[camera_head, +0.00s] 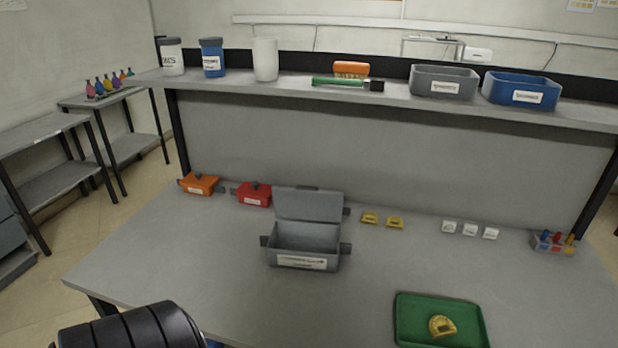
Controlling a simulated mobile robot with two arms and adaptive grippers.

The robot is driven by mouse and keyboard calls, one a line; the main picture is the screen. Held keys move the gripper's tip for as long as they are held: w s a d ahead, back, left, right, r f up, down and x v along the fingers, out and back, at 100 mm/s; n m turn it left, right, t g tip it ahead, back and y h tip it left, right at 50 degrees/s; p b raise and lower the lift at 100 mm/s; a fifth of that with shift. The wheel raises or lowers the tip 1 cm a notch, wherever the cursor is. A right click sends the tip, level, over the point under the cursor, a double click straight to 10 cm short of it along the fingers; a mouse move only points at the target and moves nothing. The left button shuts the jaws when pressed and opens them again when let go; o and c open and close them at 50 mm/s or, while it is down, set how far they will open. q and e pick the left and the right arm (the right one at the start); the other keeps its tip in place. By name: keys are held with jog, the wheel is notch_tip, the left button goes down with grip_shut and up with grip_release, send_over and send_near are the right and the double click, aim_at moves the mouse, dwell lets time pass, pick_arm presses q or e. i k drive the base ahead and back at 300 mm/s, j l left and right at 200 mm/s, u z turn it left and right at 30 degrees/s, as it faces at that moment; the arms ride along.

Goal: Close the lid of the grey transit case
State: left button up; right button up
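The grey transit case (302,262) stands on the workbench left of centre, with a white label on its front and a handle at each side. Its lid (308,205) is raised, standing upright at the back edge, and the case is open. The part of the inside that shows looks empty. Neither gripper shows in the head view. A black ribbed part of my own body is at the bottom left, apart from the case.
An orange box (200,185) and a red box (253,193) sit behind the case to the left. A green tray (411,303) holding a yellow piece (441,326) lies front right. The shelf (394,98) runs above the bench. Bench around the case's front is clear.

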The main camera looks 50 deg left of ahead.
aim_at(299, 202)
jog(key=i+u, duration=0.1)
jog(key=u, duration=0.25)
jog(key=i+u, duration=0.15)
jog(key=u, duration=0.2)
jog(key=i+u, duration=0.1)
jog(key=u, duration=0.25)
